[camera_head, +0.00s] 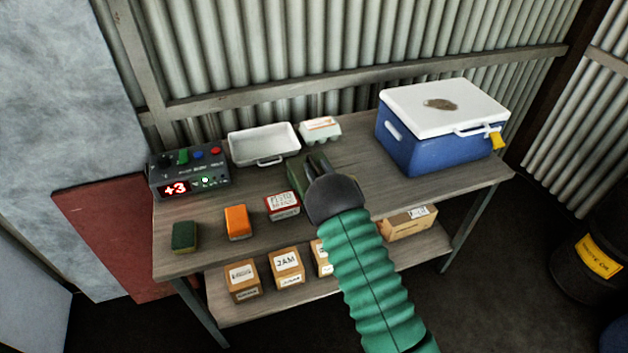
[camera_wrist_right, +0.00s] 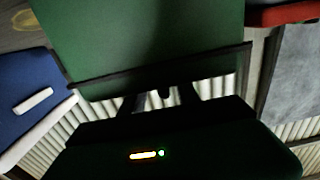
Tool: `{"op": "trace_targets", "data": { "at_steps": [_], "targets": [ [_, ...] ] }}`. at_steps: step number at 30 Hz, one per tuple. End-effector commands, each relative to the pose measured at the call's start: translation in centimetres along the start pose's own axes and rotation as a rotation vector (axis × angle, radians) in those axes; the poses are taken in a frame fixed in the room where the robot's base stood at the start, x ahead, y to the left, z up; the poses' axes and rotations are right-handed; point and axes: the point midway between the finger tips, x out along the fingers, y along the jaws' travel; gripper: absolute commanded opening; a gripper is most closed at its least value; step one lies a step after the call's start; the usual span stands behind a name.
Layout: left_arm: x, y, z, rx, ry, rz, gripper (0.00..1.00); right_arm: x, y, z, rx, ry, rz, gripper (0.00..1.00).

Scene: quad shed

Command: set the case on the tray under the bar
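The green case (camera_head: 296,176) stands on the workbench, partly hidden behind my right gripper (camera_head: 318,162). In the right wrist view its broad green face (camera_wrist_right: 145,40) with a dark edge fills the upper middle, very close to my gripper. The two fingers of my right gripper (camera_wrist_right: 160,98) show apart at the case's dark edge, with a gap between them. A small dark piece shows in that gap. The white tray (camera_head: 236,151) lies empty at the back of the bench, left of the case. A grey horizontal bar (camera_head: 270,92) crosses the wall above it. My left gripper is not in view.
A control box (camera_head: 188,191) reading +3 is left of the tray. An egg carton (camera_head: 320,131) is right of it. A blue cooler (camera_head: 420,148) fills the right end. A red-labelled box (camera_head: 282,206), orange block (camera_head: 237,222) and dark green sponge (camera_head: 184,237) line the front.

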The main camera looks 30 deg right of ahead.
Motion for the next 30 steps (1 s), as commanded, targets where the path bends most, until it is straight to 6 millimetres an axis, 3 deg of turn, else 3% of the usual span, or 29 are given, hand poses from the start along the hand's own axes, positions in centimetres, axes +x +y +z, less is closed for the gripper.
{"op": "trace_targets", "data": {
  "at_steps": [3, 12, 30],
  "targets": [
    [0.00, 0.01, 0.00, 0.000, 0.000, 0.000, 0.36, -0.03, -0.12, -0.03, 0.000, 0.000, -0.001, 0.35],
    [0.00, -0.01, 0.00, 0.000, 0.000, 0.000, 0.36, -0.05, -0.18, -0.05, 0.000, 0.001, -0.002, 0.00],
    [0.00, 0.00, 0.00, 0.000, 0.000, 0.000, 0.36, -0.05, -0.08, -0.02, 0.000, 0.001, -0.001, 0.00]
  ]
}}
